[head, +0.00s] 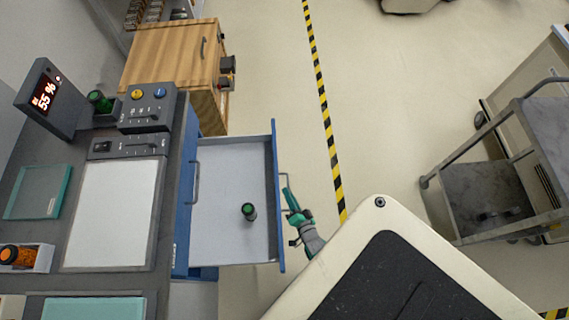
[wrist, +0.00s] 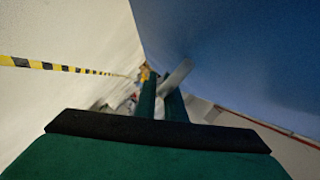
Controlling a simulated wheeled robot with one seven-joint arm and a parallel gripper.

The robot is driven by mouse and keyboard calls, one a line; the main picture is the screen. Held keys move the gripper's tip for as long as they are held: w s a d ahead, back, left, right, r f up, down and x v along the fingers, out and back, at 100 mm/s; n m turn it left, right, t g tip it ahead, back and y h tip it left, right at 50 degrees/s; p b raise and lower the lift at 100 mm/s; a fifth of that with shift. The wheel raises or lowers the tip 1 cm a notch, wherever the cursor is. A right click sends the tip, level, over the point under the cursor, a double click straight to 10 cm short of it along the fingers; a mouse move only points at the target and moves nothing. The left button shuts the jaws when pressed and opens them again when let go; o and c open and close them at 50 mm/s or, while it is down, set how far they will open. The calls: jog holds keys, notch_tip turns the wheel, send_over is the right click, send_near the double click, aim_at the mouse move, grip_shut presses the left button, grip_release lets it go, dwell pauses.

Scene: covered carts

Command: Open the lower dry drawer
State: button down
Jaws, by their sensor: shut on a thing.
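The blue drawer (head: 276,160) is pulled far out of the blue cabinet, its light grey inside showing in the head view. A small dark cylinder with a green top (head: 249,211) stands in it. Another handle (head: 195,182) shows on the cabinet face behind, above the open drawer. My green gripper (head: 290,202) is at the outer side of the drawer front, shut on its handle (head: 285,179). In the wrist view my gripper's fingers (wrist: 160,95) have the grey handle bar (wrist: 176,77) between them, beside the blue drawer front (wrist: 240,60).
The counter (head: 165,235) with a white panel, scale display and controls is at left. A wooden cabinet (head: 175,60) stands beyond the drawer. A grey cart (head: 490,195) is at right. Floor with a yellow-black stripe (head: 325,110) lies free between.

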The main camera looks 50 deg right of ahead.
jog(key=shift+w+d+r, duration=0.15)
jog(key=shift+r, duration=0.05)
jog(key=c, duration=2.1)
grip_release()
jog(key=shift+f, duration=0.1)
jog(key=v, duration=1.1)
jog(key=shift+w, duration=0.1)
